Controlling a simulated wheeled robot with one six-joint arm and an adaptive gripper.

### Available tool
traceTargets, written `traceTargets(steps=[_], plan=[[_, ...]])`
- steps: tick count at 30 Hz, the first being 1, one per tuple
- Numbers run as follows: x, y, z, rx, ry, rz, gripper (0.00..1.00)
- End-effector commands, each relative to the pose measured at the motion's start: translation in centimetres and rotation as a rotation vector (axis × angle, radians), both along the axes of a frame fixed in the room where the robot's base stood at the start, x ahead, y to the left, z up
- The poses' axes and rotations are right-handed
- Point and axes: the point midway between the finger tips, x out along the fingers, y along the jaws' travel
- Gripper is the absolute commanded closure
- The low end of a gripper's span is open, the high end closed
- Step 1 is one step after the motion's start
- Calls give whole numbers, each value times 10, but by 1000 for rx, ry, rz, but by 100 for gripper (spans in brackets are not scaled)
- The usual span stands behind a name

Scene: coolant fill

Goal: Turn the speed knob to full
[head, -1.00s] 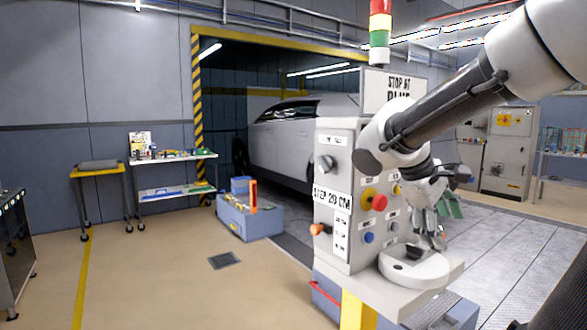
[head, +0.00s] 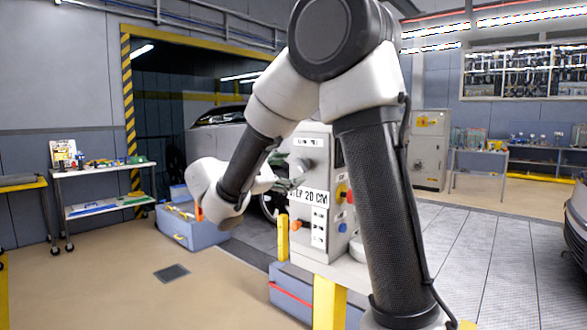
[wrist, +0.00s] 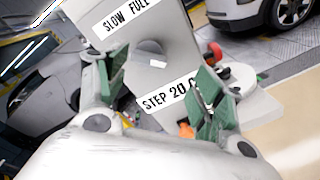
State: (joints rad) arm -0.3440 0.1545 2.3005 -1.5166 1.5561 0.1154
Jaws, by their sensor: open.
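The speed knob (head: 304,165) is a grey round knob on the left face of the grey control box (head: 316,215). In the wrist view the knob (wrist: 149,50) sits under a "SLOW FULL" label (wrist: 127,14), with a pale mark on its lower edge. My gripper (head: 284,186) is in front of that face, just below and left of the knob in the head view. In the wrist view my gripper (wrist: 160,86) is open, its green fingers wide apart with the knob beyond and between them. I see no contact; the exact gap is unclear.
An orange knob (head: 297,225) and a "STEP 20 CM" label (head: 308,196) are below the speed knob. A red button (head: 350,196) is on the adjoining face, partly behind my arm. A blue toolbox (head: 190,226) stands on the floor left of the box.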

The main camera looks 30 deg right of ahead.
Motion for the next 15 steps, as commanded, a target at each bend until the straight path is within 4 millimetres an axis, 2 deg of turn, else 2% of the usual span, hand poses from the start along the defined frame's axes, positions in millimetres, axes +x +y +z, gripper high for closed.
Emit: traceTargets(steps=[3,5,8,15], plan=[[11,10,0,-40,2,31,32],[14,10,1,-49,1,37,32],[17,-1,1,-51,1,35,32],[30,-40,1,-49,1,33,32]])
